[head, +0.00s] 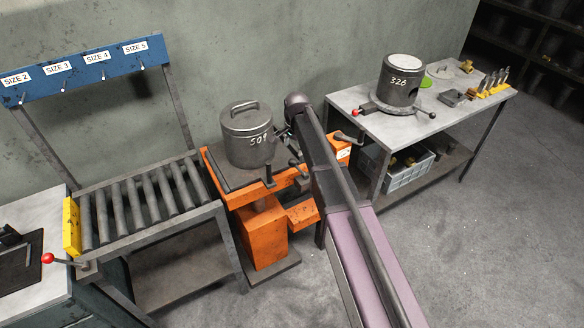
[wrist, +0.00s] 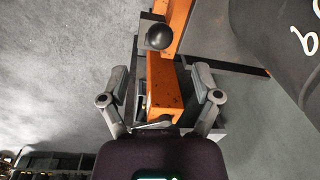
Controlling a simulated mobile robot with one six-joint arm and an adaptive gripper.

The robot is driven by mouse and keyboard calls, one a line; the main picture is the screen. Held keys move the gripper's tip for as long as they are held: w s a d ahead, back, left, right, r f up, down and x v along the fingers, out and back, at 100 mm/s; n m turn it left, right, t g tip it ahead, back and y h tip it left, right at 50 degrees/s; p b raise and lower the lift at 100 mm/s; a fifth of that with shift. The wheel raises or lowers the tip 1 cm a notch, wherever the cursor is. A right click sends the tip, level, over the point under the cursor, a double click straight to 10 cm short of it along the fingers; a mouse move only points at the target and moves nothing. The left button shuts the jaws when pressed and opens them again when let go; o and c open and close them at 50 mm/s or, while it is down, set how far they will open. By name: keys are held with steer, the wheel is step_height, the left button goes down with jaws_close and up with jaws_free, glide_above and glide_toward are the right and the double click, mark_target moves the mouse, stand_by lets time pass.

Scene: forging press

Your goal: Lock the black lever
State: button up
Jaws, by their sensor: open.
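The black lever shows in the wrist view as a round black ball knob (wrist: 159,36) on a grey block at the end of an orange arm (wrist: 165,92). My gripper (wrist: 160,74) is open and empty. Its two grey fingers are spread to either side of the orange arm, and the knob appears above and between the fingertips, apart from both. In the head view my own arm hides most of the gripper and the lever area beside the orange stand (head: 262,232). I cannot tell how the lever is set.
A lidded grey pot marked 508 (head: 247,138) sits on the orange stand. A roller conveyor (head: 150,205) stands to the left. On the right a grey table (head: 355,100) bears a pot marked 326 (head: 403,82), with a grey crate (head: 400,170) below. Floor at the front right is clear.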

mark_target(292, 160)
steer(key=shift+w+a+f+b, duration=0.1)
steer(key=shift+f+b, duration=1.8)
steer(key=shift+f, duration=0.1)
steer(key=shift+w+a+f+b, duration=0.1)
steer(key=shift+f+b, duration=1.75)
steer(key=shift+f, duration=0.15)
jaws_close()
